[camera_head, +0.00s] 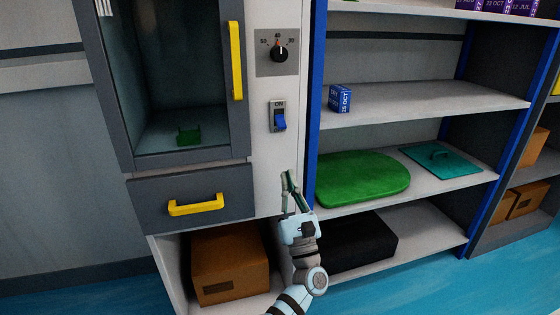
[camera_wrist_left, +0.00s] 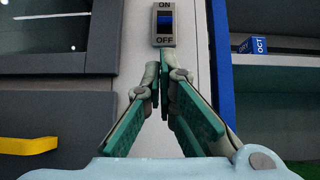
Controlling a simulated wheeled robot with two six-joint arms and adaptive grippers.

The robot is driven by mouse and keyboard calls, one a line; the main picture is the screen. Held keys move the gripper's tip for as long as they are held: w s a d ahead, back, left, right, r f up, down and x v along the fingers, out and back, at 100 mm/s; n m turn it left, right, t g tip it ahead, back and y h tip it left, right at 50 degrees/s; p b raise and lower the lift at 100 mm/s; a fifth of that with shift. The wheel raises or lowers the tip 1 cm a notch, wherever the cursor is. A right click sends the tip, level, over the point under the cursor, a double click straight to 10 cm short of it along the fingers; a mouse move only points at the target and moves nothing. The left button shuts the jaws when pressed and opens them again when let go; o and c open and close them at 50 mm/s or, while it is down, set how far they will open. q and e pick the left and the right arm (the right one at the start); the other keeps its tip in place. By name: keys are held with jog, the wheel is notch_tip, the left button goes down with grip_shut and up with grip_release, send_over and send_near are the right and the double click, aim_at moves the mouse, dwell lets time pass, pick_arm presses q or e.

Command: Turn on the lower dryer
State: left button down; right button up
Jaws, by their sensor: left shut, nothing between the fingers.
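The lower dryer (camera_head: 245,140) is a grey cabinet with a glass door and a yellow upright handle (camera_head: 236,60). On the white panel to its right is a blue rocker switch (camera_head: 280,120) on a grey plate. The switch also shows in the left wrist view (camera_wrist_left: 164,22), with ON above and OFF below; I cannot tell which way it is set. My left gripper (camera_head: 288,177) is shut and empty, pointing up below the switch and apart from it in the head view. Its fingertips (camera_wrist_left: 162,68) meet just below the switch plate in the wrist view. My right gripper is not in view.
A dial (camera_head: 280,53) is above the switch. Below the dryer door is a drawer with a yellow handle (camera_head: 196,205). To the right are shelves with a small blue box (camera_head: 339,98), a green board (camera_head: 362,178) and a teal lid (camera_head: 442,160). A cardboard box (camera_head: 230,262) sits lower.

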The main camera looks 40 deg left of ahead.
aim_at(281, 124)
pick_arm(q)
jog(key=x, duration=0.9)
jog(key=shift+d, duration=0.1)
jog(key=shift+w+a+r, duration=0.3)
jog(key=shift+a+r, duration=0.05)
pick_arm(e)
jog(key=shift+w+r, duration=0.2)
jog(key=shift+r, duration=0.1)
